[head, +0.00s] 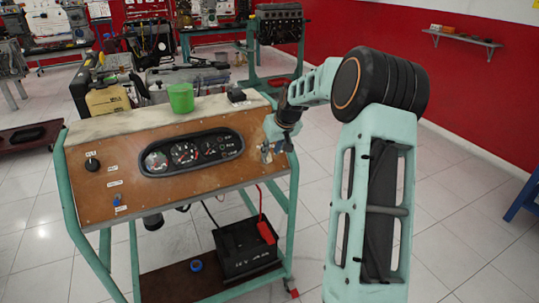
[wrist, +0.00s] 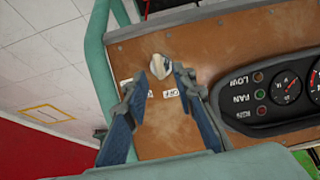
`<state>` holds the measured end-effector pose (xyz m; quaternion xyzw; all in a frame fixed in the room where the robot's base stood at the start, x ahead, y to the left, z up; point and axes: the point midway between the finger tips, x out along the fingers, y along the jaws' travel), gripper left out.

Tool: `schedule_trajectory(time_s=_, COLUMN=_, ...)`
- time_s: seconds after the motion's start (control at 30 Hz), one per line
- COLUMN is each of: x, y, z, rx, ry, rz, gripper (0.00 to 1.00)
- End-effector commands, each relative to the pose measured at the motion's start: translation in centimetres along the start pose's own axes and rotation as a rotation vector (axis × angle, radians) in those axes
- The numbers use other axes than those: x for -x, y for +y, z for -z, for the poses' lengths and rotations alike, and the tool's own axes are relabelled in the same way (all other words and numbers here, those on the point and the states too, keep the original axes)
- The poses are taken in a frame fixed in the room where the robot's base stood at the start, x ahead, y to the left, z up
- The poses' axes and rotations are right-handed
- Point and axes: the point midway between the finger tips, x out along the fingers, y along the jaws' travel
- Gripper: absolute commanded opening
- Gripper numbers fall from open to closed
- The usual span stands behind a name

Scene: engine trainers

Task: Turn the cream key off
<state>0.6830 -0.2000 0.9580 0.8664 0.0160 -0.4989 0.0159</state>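The cream key (wrist: 160,62) shows in the wrist view as a small pale knob on the brown panel (wrist: 195,50), above an OFF label (wrist: 167,93). My gripper (wrist: 158,76) is open, with its two dark blue fingers apart and their tips on either side of the key's lower part. I cannot tell whether the fingers touch it. In the head view my gripper (head: 272,148) is at the right end of the panel, and my wrist and fingers largely hide the key.
The gauge cluster (head: 192,151) is left of my gripper in the head view. A black knob (head: 92,164) and a blue switch (head: 117,199) sit at the panel's left. A green cup (head: 181,98) stands on top. A battery (head: 245,248) sits below.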

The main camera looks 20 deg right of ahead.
Motion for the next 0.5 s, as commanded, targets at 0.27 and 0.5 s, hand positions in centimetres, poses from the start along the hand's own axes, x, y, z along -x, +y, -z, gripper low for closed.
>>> schedule_trajectory(time_s=0.27, x=5.8, y=0.1, z=0.0, rx=0.001, ry=0.001, rz=-0.002, gripper=0.25)
schedule_trajectory(time_s=0.5, x=8.2, y=0.0, z=0.0, rx=0.001, ry=0.0, rz=0.0, gripper=0.25)
